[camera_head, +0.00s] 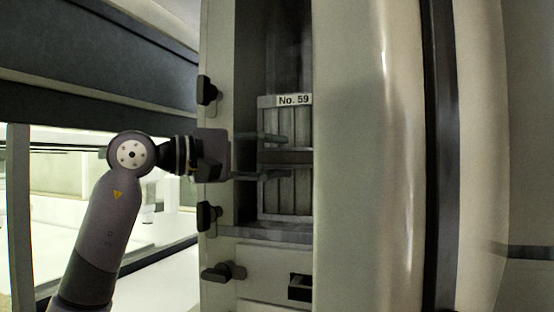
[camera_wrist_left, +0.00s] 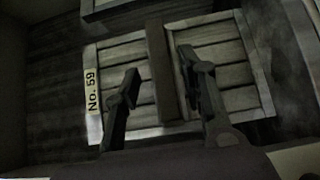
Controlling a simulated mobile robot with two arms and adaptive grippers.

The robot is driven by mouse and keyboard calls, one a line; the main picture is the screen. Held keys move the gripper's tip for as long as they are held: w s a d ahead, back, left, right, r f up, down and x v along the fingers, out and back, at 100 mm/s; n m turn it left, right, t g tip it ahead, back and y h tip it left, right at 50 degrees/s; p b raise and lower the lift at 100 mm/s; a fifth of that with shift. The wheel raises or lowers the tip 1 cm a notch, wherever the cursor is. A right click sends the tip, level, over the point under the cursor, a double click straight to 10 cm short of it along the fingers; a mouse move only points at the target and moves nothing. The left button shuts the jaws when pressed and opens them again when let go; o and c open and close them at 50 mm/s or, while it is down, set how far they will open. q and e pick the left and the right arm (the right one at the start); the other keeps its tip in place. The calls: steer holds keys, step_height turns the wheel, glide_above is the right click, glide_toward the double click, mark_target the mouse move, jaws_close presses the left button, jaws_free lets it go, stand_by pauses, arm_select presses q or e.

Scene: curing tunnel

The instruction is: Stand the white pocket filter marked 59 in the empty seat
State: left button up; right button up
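The pocket filter marked No. 59 (camera_head: 287,114) stands upright in a dark narrow bay of the cabinet, label at the top. It has a pale frame, grey pockets and a dark bar across its middle. In the left wrist view the filter (camera_wrist_left: 224,75) appears turned sideways, with its label at the left and the dark bar (camera_wrist_left: 161,75) between my fingers. My left gripper (camera_head: 274,157) reaches into the bay from the left. Its fingers (camera_wrist_left: 158,78) are spread on either side of the bar, with gaps visible. My right gripper is not in view. I cannot make out an empty seat.
The filter's foot is close to a grey ledge (camera_head: 265,232). Black knobs (camera_head: 207,91) line the cabinet's left edge, and a dark slot (camera_head: 299,287) is below. A large pale rounded panel (camera_head: 370,160) closes off the bay's right side. Another framed piece (camera_wrist_left: 110,5) shows at the wrist view's top.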

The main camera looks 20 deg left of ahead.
arm_select(q)
steer(key=b+v, duration=0.3)
steer(key=v, duration=0.8)
steer(key=shift+b, duration=0.4)
steer(key=shift+s, duration=0.1)
